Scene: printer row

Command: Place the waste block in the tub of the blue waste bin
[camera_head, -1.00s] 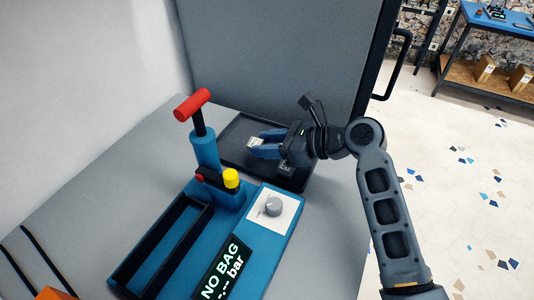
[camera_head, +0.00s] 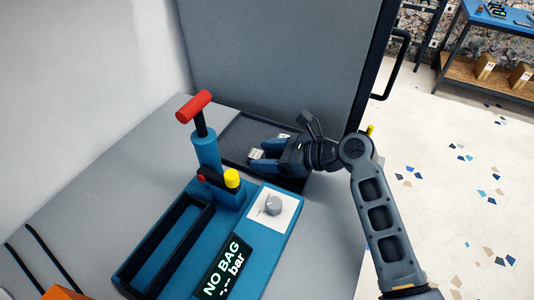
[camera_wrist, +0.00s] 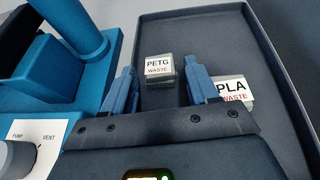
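Two small grey blocks with white labels stand in a black tray (camera_wrist: 255,30). The PETG waste block (camera_wrist: 159,68) is between and just past the fingertips of my gripper (camera_wrist: 162,82). A clear gap shows beside it, so it is not clamped. The PLA waste block (camera_wrist: 234,92) is just outside the right finger, which partly covers it. In the camera_head view my gripper (camera_head: 258,154) reaches left, low over the tray, with its fingers apart. The PLA block (camera_head: 285,136) shows behind the far finger. No blue waste bin is visible.
A blue vacuum device with a red T-handle (camera_head: 194,107), a yellow knob (camera_head: 231,178) and a "NO BAG" display (camera_head: 224,268) stands beside the tray. A grey panel (camera_head: 275,60) rises behind. A blue-topped bench (camera_head: 500,18) is far right. Open floor lies right.

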